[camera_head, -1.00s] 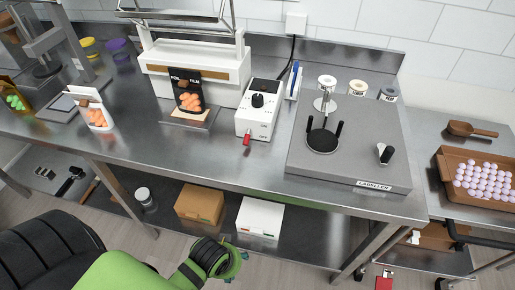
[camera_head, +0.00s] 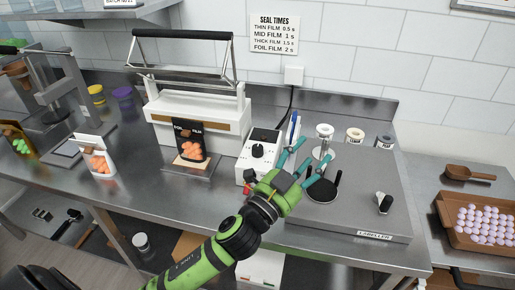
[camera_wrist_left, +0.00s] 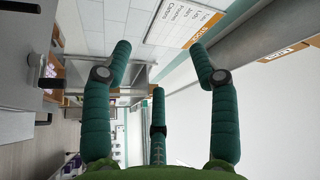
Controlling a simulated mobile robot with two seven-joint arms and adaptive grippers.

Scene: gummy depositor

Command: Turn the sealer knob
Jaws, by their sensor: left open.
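The sealer knob (camera_head: 258,151) is a black dial on the white control box (camera_head: 250,168), right of the white heat sealer (camera_head: 195,130). A dark pouch (camera_head: 189,143) with orange gummies, its label partly reading "FILM", stands at the sealer front. My left gripper (camera_head: 311,157) is open and empty, its teal fingers just right of the control box and in front of the labeller, apart from the knob. Its arm hides the box's lower right. In the left wrist view my gripper (camera_wrist_left: 160,65) has spread fingers, with no knob visible between them. My right gripper is out of view.
A wall sign (camera_head: 274,34) lists seal times: thin 0.5 s, mid 1 s, thick 1.5 s, foil 2 s. The grey labeller (camera_head: 350,215) fills the bench right of the box. A blue pen-like item (camera_head: 294,126) stands behind my fingers. A white pouch (camera_head: 94,157) stands left.

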